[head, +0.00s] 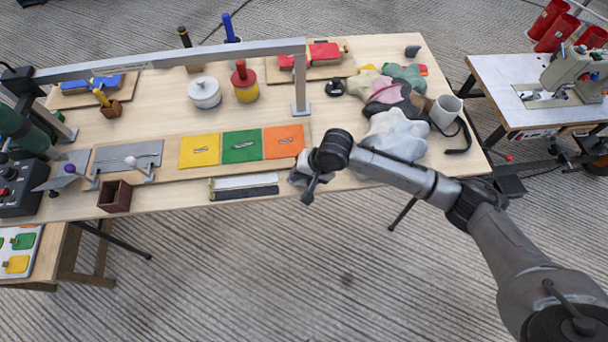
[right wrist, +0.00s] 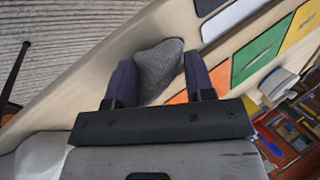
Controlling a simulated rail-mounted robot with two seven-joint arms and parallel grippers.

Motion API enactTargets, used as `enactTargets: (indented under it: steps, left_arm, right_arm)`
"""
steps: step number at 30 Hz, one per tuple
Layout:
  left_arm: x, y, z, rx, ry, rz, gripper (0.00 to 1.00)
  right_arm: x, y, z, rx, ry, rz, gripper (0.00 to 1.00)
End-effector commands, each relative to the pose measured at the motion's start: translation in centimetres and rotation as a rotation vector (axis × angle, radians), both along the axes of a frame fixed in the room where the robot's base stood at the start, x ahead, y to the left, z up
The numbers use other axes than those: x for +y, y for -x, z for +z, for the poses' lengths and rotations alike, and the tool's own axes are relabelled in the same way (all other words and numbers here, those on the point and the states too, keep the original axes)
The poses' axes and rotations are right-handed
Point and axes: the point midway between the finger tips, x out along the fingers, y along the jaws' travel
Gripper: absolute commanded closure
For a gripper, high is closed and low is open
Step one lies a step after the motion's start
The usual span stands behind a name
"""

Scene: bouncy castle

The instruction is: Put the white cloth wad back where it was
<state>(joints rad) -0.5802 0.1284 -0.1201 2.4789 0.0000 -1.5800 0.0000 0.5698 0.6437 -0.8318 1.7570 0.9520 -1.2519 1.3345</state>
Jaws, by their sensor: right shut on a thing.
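My right gripper (head: 300,178) is over the front edge of the long wooden table, just right of the orange panel. In the head view the wad is mostly hidden by the gripper. Larger white crumpled cloth (head: 398,135) lies in the heap at the table's right, behind my right forearm. My left gripper is not in view.
Yellow (head: 199,151), green (head: 242,146) and orange (head: 284,142) panels lie left of the gripper. White and black strips (head: 245,193) lie at the front edge. A metal frame post (head: 300,85) stands behind.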

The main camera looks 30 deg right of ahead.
Motion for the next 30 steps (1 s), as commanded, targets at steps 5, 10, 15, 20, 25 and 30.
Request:
enactTargets:
  steps: [5,10,15,20,25,30]
  left_arm:
    - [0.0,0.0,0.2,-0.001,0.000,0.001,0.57]
    - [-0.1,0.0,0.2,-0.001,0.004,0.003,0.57]
    - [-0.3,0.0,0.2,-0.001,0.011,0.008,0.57]
    - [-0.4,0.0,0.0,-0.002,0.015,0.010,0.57]
    - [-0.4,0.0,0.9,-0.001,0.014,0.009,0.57]
    - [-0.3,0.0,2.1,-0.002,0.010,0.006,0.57]
  right_arm:
    - [0.0,0.0,-0.2,0.000,0.000,0.000,0.46]
    - [0.0,0.0,-0.2,0.000,0.000,0.000,0.30]
    - [0.0,0.0,-0.2,0.000,0.000,0.000,0.25]
    - [0.0,0.0,-0.1,-0.001,0.001,0.000,0.25]
    - [-0.7,0.4,1.9,-0.001,0.000,0.000,0.25]
    - [-1.9,1.1,4.9,-0.001,0.000,0.000,0.25]
